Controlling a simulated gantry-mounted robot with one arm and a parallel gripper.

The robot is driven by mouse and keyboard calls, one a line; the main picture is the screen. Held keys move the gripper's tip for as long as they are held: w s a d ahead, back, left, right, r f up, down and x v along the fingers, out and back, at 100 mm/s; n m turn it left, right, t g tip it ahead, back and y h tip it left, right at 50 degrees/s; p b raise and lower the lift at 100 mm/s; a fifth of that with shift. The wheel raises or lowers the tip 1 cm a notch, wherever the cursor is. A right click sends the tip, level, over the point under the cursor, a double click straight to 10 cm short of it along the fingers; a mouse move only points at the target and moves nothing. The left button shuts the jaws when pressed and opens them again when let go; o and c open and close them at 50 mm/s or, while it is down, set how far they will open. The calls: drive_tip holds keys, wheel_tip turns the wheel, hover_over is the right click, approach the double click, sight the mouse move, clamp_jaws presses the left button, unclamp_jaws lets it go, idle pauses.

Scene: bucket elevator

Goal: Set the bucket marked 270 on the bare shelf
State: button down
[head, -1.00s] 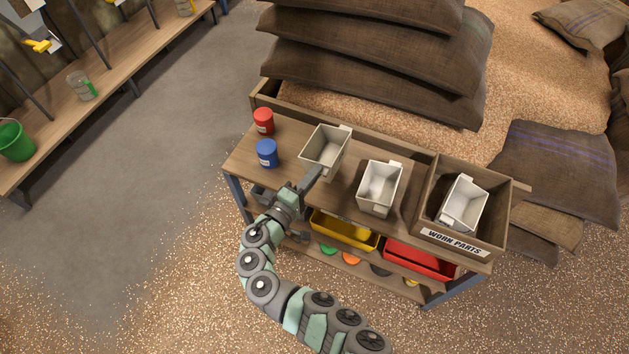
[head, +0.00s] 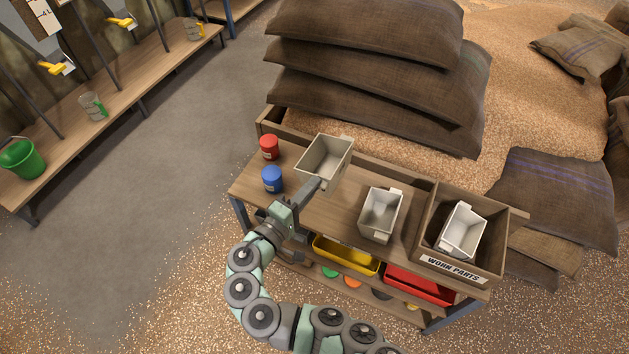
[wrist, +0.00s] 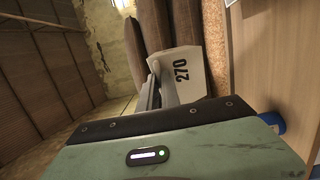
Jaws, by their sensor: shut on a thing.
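The bucket marked 270 (head: 325,160) is a pale grey open-topped box, held over the left part of the workbench (head: 335,205). In the wrist view the number 270 shows on the bucket's pale face (wrist: 190,72). My gripper (head: 316,187) is shut on its near side, and the bucket looks slightly raised off the bench top. The gripper's jaws also show in the wrist view (wrist: 152,92). I cannot pick out a bare shelf for it in these views.
A second grey bucket (head: 381,216) stands mid-bench. Another (head: 463,230) lies in the WORN PARTS box (head: 428,235). Grain sacks (head: 375,85) rise behind. Yellow (head: 345,256) and red bins (head: 420,287) sit below.

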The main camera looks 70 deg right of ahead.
drive_tip(key=shift+w+a+p, duration=0.1)
drive_tip(key=shift+a+p, duration=1.1)
drive_tip(key=shift+a, duration=0.95)
